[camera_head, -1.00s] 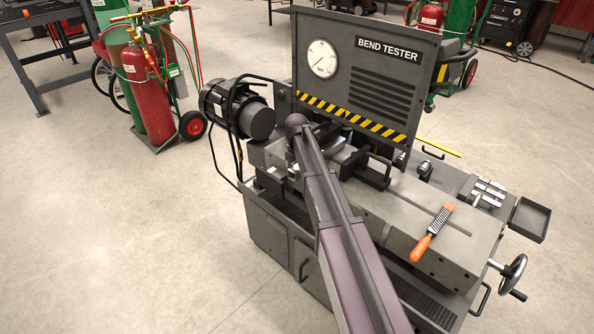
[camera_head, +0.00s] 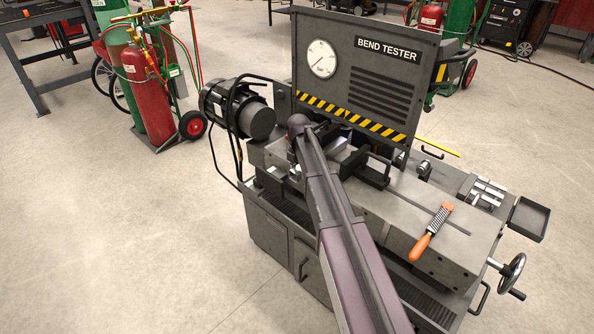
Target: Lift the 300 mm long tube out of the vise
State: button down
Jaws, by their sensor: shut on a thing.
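The vise (camera_head: 376,172) is the dark block and jaw area on top of the bend tester's bed, just right of my arm. My arm crosses in front of it from the bottom of the picture to a rounded joint near the gauge panel. My gripper cannot be made out; it is hidden behind my arm and the dark parts around the vise. I cannot pick out the 300 mm tube with certainty. A pale grey piece shows beside the vise, but I cannot tell whether it is part of the vise or the tube.
The bend tester panel (camera_head: 365,75) stands behind the bed. A motor (camera_head: 240,112) is at its left. A file with an orange handle (camera_head: 431,232) lies on the bed's right part. A handwheel (camera_head: 511,272) sticks out front right. Open floor lies left and front.

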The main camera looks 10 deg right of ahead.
jog(key=shift+s+d, duration=0.65)
jog(key=shift+s, duration=0.15)
jog(key=shift+c, duration=0.2)
grip_release()
